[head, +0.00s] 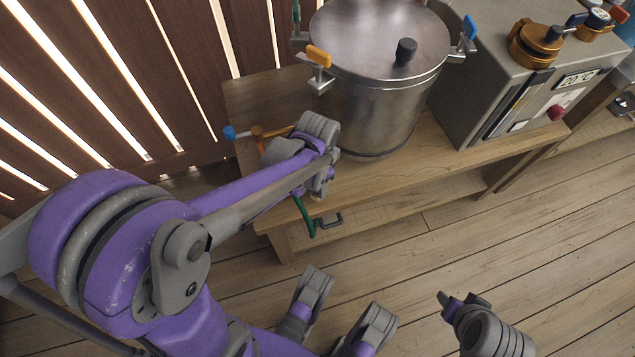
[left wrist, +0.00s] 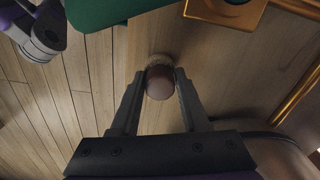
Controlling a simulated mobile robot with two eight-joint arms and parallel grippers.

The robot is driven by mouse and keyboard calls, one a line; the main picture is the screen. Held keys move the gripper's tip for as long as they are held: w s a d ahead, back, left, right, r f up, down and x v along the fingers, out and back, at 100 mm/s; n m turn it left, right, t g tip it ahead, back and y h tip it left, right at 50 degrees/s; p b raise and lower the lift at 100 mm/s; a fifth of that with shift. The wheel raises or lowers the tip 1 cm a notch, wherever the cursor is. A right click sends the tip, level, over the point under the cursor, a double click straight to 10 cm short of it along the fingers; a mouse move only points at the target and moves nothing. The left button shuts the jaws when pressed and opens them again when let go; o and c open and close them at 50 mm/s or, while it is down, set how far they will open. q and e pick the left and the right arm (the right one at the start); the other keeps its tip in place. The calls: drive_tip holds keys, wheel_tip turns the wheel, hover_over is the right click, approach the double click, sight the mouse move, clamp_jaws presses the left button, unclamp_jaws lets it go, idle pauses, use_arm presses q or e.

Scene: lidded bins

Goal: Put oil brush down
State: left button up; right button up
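In the left wrist view, my left gripper (left wrist: 160,76) has its two fingers on either side of a brown, rounded piece with a lighter tan part beyond it. I take this to be the oil brush (left wrist: 160,88), seen nearly end-on and gripped between the fingertips. The rest of the brush is hidden. In the head view, my left arm reaches to the near left end of the wooden table (head: 410,175), and its own links hide the fingertips and brush. At the lower right, what looks like my right gripper (head: 460,303) is over the floor, with no object visible in it.
A large steel pot (head: 380,100) with a lid and clamps stands on the table. A grey machine (head: 490,85) stands right of it. A copper fitting with a blue end (head: 258,135) is at the table's left end.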

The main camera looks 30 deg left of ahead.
use_arm(q)
drive_tip(key=o, duration=0.3)
drive_tip(key=shift+r, duration=0.1)
wheel_tip(320, 180, up, 12)
drive_tip(key=p, duration=0.4)
drive_tip(key=s+d+f+n+t, duration=0.1)
drive_tip(key=s+d+n+t, duration=0.2)
drive_tip(key=s, duration=0.8)
drive_tip(key=shift+s+d+n+t, duration=0.15)
drive_tip(key=shift+s+n+t, duration=0.1)
drive_tip(key=shift+n+t, duration=0.65)
